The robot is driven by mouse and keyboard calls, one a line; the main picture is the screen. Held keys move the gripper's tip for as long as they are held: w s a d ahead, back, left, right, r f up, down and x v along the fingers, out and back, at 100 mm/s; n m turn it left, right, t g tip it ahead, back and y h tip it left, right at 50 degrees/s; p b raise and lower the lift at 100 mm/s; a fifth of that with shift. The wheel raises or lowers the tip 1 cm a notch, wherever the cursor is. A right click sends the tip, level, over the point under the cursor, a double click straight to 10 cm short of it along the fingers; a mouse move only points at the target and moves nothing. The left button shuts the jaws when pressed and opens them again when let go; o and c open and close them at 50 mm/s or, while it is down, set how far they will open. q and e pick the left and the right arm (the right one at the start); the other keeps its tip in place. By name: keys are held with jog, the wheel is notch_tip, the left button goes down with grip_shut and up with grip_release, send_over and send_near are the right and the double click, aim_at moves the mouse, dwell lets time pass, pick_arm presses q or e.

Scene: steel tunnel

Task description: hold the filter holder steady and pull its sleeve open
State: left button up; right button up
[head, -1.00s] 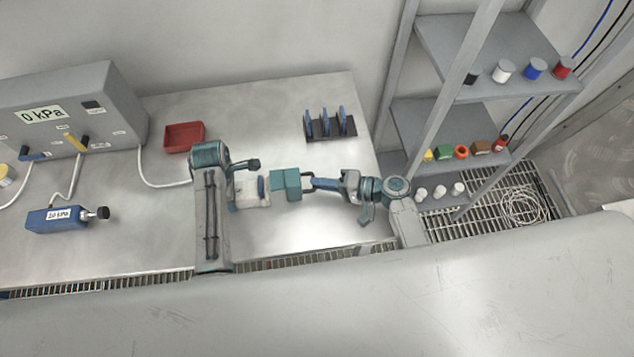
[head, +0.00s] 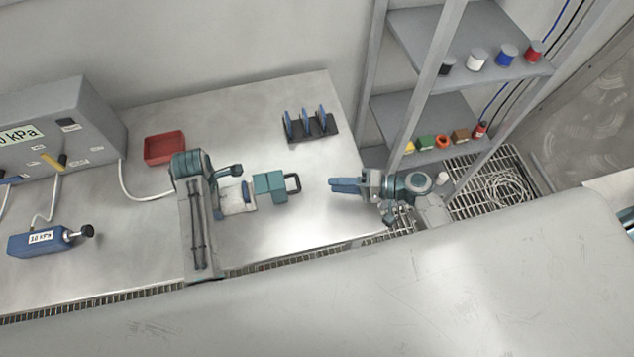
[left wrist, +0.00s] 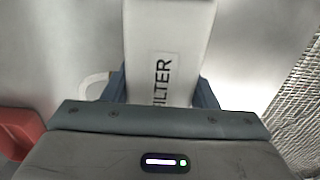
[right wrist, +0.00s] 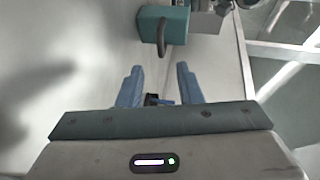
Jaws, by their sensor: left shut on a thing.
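The filter holder has a white body (head: 234,200) and a teal sleeve (head: 268,187) on its right end, with a dark loop handle (head: 292,183). My left gripper (head: 246,193) is shut on the white body; the left wrist view shows the body (left wrist: 168,40), lettered "FILTER", between the blue fingers. My right gripper (head: 344,186) is open and empty, to the right of the handle and apart from it. In the right wrist view the sleeve (right wrist: 175,27) and handle (right wrist: 163,42) are ahead of the open fingers (right wrist: 158,80). The far finger is partly hidden in the head view.
A red tray (head: 165,148) and a black rack (head: 310,128) with blue plates stand behind. A grey gauge box (head: 60,125) and a blue pump (head: 40,240) are at left. Shelves (head: 425,120) with small jars stand at right. Steel table (head: 310,215) is clear around the sleeve.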

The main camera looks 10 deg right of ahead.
jog(key=shift+v, duration=1.45)
pick_arm(q)
jog(key=o, duration=1.2)
jog(key=shift+c, duration=0.2)
